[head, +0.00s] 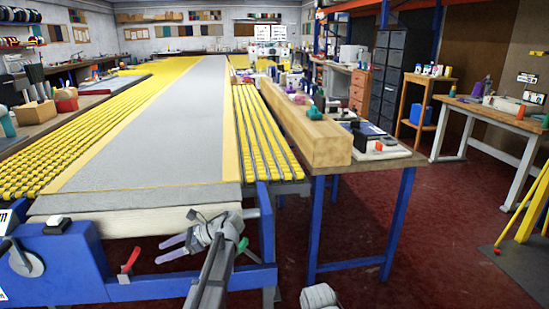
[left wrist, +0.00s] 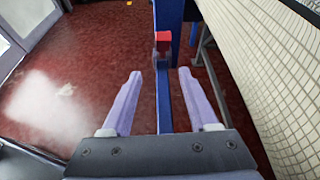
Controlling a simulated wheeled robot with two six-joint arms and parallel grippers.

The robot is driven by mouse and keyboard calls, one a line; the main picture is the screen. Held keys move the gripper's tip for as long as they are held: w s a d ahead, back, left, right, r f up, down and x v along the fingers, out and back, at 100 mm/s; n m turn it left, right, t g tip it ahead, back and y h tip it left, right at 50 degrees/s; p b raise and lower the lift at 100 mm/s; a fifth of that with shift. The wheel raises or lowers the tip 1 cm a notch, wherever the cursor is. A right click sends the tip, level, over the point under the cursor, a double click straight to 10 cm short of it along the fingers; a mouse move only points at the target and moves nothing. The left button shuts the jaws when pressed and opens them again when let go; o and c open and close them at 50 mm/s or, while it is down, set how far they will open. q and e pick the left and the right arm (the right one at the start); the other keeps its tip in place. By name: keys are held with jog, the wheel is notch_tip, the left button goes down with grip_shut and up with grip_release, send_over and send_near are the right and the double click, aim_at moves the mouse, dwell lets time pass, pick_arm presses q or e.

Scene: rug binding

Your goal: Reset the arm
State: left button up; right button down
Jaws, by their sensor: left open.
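My left gripper (head: 161,250) is in front of the machine's near end in the head view, below the edge of the grey rug (head: 150,150), with its pale purple fingers pointing left. In the left wrist view the same gripper (left wrist: 158,76) has its two fingers wide apart with nothing between them. Beyond the fingertips a blue frame beam (left wrist: 163,110) runs away from me, with a red-topped part (left wrist: 163,40) on it. I cannot make out my right gripper; only a pale rounded part of my own body shows at the bottom of the head view.
The blue machine frame (head: 55,265) with a red lever (head: 130,262) is close to the left gripper. Yellow roller strips (head: 268,140) flank the rug. A side table with a long wooden beam (head: 315,140) stands right. The red floor (head: 430,220) is open further right.

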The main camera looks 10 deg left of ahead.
pick_arm(q)
jog(key=s+d+f+n+t+h, duration=0.1)
jog(key=s+d+f+n+h, duration=0.4)
jog(key=d, duration=0.6)
jog(key=s+d+f+n+t+h, duration=0.1)
jog(key=s+d+f+n+h, duration=0.2)
jog(key=s+d, duration=0.7)
jog(key=s+d+f+n+t+h, duration=0.15)
jog(key=s+d+f+h, duration=0.3)
jog(key=d, duration=0.85)
notch_tip(320, 180, up, 30)
jog(key=n+p, duration=0.1)
jog(key=p, duration=3)
jog(key=shift+w+d+r, duration=0.15)
jog(key=shift+w+d, duration=0.05)
jog(key=shift+w, duration=0.2)
jog(key=shift+y, duration=0.25)
jog(key=shift+c, duration=0.2)
